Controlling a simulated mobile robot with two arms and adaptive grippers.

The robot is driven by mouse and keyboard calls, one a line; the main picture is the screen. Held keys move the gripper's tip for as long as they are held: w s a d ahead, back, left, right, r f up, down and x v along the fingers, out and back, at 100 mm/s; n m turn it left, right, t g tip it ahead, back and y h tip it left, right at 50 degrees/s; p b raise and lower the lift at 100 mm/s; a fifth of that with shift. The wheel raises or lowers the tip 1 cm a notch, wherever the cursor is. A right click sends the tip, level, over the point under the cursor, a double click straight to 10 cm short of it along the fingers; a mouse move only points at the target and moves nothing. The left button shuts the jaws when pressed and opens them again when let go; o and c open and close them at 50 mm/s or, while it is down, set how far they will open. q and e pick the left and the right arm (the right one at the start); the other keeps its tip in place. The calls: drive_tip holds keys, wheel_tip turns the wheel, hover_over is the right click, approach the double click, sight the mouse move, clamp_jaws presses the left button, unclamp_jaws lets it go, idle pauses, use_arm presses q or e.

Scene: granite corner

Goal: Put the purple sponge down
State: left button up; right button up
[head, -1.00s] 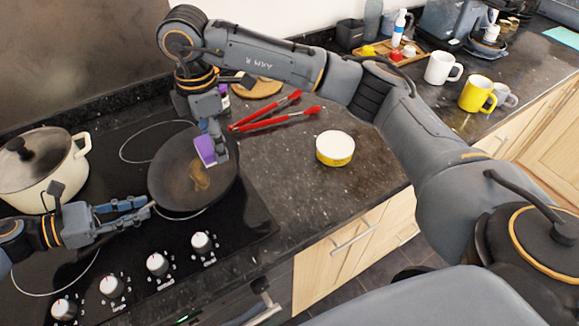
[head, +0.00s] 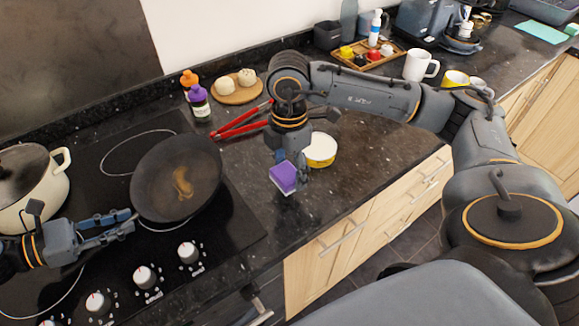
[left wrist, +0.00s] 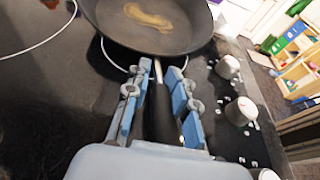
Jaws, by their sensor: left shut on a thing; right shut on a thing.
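The purple sponge (head: 284,177), with a pale underside, is held by my right gripper (head: 292,172) over the counter to the right of the cooktop. The right gripper is shut on it; whether the sponge touches the counter I cannot tell. The dark frying pan (head: 160,180) with a brown stain inside sits on the cooktop. My left gripper (head: 122,226) is shut on the pan handle (left wrist: 163,115), which lies between its fingers in the left wrist view. The pan body (left wrist: 130,38) shows beyond the fingers there.
A yellow and white tub (head: 321,150) stands just behind the right gripper. Red tongs (head: 240,122), bottles (head: 199,104) and a round board (head: 237,94) with two buns are farther back. A cream pot (head: 27,200) is at left. The front counter is clear.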

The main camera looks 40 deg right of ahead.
sight(290, 181)
drive_tip(key=shift+f, duration=2.05)
drive_tip(key=shift+f, duration=0.1)
drive_tip(key=o, duration=0.9)
drive_tip(key=r, duration=1.2)
drive_tip(key=shift+w+r, duration=0.15)
drive_tip(key=shift+w, duration=0.05)
